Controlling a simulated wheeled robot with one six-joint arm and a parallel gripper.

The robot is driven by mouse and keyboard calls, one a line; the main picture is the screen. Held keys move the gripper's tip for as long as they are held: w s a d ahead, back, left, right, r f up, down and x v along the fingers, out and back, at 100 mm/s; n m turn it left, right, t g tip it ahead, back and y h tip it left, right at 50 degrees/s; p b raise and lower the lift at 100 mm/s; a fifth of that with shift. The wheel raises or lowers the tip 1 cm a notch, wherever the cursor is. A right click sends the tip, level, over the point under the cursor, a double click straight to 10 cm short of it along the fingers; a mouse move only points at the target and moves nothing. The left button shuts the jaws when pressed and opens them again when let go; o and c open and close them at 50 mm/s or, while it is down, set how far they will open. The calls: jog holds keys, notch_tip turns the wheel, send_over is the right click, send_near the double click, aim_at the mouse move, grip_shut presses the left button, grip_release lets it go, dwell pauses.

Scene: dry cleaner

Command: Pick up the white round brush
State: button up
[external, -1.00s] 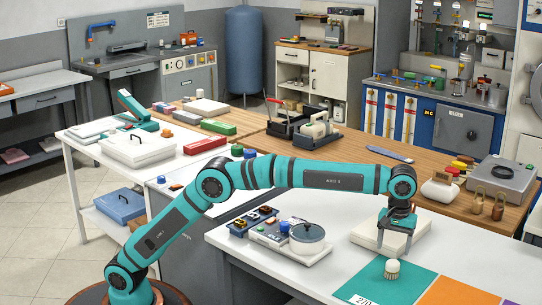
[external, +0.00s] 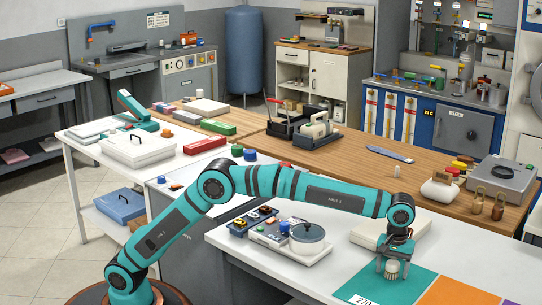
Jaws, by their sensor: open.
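The white round brush (external: 392,272) stands on the teal mat (external: 366,289) at the front right of the white table. It is small and pale, with a rounded top. My gripper (external: 393,269) points down over the brush, its fingers open on either side of it. Part of the brush is hidden by the fingers and the wrist. I cannot tell whether the fingers touch it.
An orange mat (external: 455,292) lies right of the teal one. Behind my wrist is a flat white block (external: 415,222).

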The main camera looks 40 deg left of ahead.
jog(key=c, duration=1.1)
